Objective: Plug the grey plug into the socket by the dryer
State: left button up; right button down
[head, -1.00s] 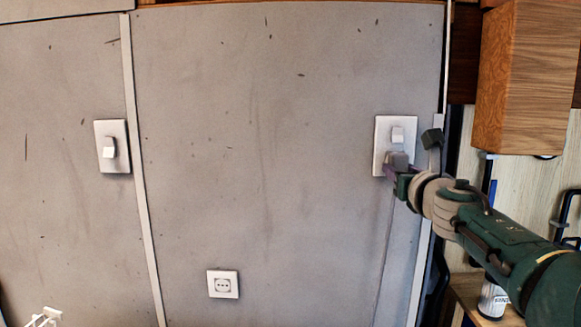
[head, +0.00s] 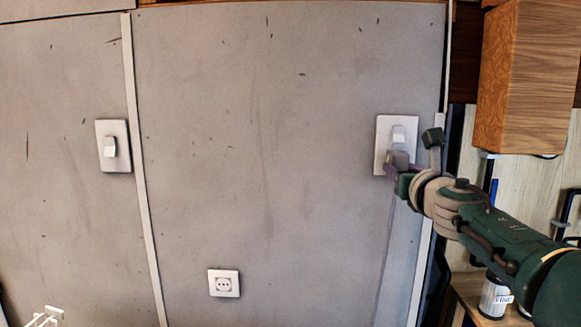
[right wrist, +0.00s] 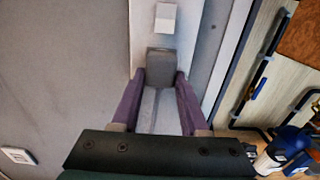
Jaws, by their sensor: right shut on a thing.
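The grey plug (head: 398,160) is at the lower half of a white wall plate (head: 382,130) on the right of the grey wall. This plate has a white rocker switch (head: 398,135) above the plug. My right gripper (head: 394,172) is shut on the plug. In the right wrist view the plug (right wrist: 163,66) sits between the purple fingertips of the gripper (right wrist: 160,78), against or just in front of the plate (right wrist: 143,35). The plug covers the socket face behind it, so I cannot tell how deep it sits. My left gripper is not in view.
A lower wall socket (head: 224,283) is empty. Another switch plate (head: 112,146) is on the left. The wall between the plates is clear.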

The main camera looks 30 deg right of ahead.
jog(key=shift+w+d+b, duration=0.15)
jog(key=shift+w+b, duration=0.2)
jog(key=shift+c, duration=1.7)
grip_release()
jog(key=shift+s+a+r+p, duration=0.1)
jog(key=shift+s+a+p, duration=0.15)
jog(key=shift+p, duration=0.3)
jog(key=p+v, duration=0.4)
jog(key=v, duration=0.5)
jog(key=shift+s+p, duration=0.15)
jog(key=shift+p, duration=0.15)
jog(key=shift+d, duration=0.1)
